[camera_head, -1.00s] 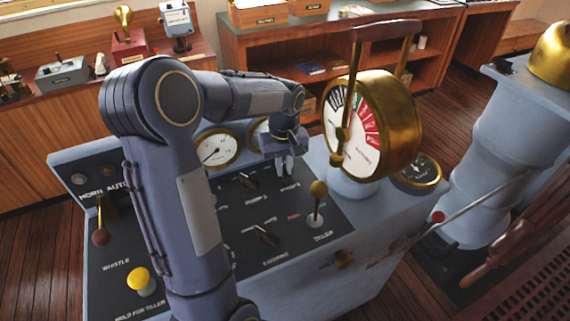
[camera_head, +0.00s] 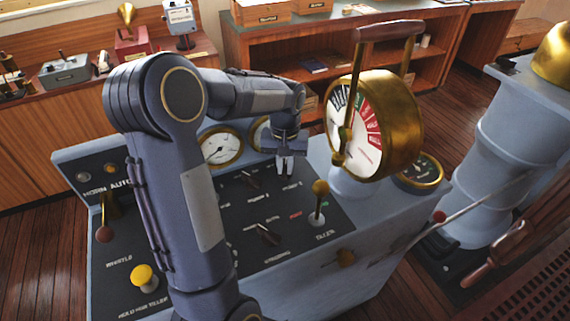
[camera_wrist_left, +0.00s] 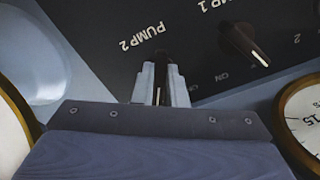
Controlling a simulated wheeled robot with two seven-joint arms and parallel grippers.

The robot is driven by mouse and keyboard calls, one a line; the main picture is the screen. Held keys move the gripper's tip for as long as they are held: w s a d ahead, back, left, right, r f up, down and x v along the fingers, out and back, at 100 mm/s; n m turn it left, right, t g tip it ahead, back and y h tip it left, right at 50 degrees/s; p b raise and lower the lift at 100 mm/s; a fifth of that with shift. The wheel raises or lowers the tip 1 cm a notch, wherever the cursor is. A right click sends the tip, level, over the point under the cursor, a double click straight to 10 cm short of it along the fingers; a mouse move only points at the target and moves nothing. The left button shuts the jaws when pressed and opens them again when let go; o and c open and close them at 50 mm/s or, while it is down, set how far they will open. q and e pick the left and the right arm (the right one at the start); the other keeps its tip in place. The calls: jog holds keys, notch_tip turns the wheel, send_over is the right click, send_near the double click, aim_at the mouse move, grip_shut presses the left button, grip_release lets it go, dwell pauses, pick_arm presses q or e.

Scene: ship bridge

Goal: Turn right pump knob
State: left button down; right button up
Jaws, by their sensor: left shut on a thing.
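My left gripper (camera_head: 285,168) points down at the back right of the black console panel (camera_head: 225,225). In the left wrist view its two pale fingers (camera_wrist_left: 161,84) are shut around the dark knob (camera_wrist_left: 160,60) beside the label PUMP 2, the right one of the two pump knobs. In the head view the gripper hides this knob. The PUMP 1 knob (camera_head: 249,180) stands free to its left and also shows in the left wrist view (camera_wrist_left: 243,45), set at a slant. My right gripper is not in view.
A brass-tipped tiller lever (camera_head: 319,200) and the large brass telegraph dial (camera_head: 375,125) stand close on the right. A round gauge (camera_head: 221,148) is behind the panel. A yellow button (camera_head: 143,278) and another dark knob (camera_head: 267,235) are nearer the front.

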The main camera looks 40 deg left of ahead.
aim_at(285, 167)
pick_arm(q)
jog(key=c, duration=1.5)
grip_release()
jog(key=shift+o, duration=0.2)
notch_tip(285, 167, up, 8)
jog(key=shift+f, duration=0.2)
jog(key=shift+r, duration=0.15)
